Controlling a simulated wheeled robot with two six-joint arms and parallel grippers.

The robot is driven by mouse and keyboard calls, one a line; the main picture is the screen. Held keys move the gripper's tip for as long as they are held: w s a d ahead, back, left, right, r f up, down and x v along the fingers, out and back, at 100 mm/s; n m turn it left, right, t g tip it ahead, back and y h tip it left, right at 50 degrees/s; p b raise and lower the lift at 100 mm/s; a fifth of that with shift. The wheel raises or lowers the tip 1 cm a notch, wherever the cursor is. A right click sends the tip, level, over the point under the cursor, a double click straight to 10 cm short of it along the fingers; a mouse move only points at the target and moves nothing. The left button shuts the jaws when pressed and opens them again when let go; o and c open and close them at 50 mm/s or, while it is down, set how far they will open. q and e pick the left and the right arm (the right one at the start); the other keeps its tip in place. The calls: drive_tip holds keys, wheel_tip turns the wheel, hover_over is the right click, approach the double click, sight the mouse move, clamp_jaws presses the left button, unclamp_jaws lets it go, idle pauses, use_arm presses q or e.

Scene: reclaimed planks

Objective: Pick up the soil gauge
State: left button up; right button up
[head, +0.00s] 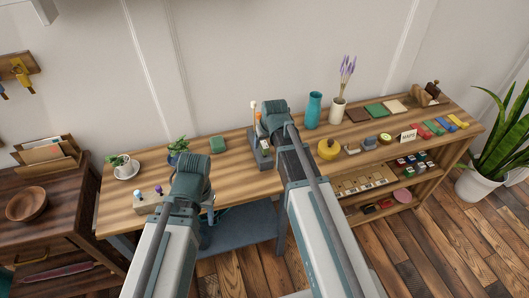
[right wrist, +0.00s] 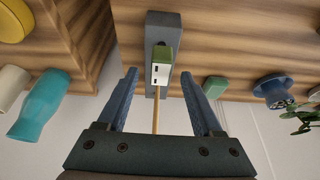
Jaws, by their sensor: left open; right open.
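In the right wrist view, the soil gauge appears to be the green-and-white block (right wrist: 162,66) with a thin tan rod, at a long dark grey holder (right wrist: 160,28) on the wooden table. My right gripper (right wrist: 159,74) is open, its blue fingers either side of the block and rod, with gaps on both sides. In the head view, my right gripper (head: 273,108) hides much of this spot; the grey holder (head: 261,158) and an upright orange-and-white piece show beside it. My left gripper (head: 190,175) is open, over the table's front left, apart from the gauge.
A teal vase (head: 313,110) and a yellow round object (head: 328,149) stand right of the holder. A green block (head: 218,145) and a potted plant (head: 178,150) lie left. A small box with knobs (head: 147,202) is near my left gripper. Bare table separates these.

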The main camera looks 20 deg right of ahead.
sight(265, 144)
drive_tip(key=b+x, duration=0.1)
drive_tip(key=x, duration=0.2)
drive_tip(key=shift+b, duration=0.35)
use_arm(q)
wheel_tip(265, 144, down, 3)
drive_tip(key=shift+r, duration=0.2)
use_arm(e)
drive_tip(key=shift+r, duration=0.1)
clamp_jaws()
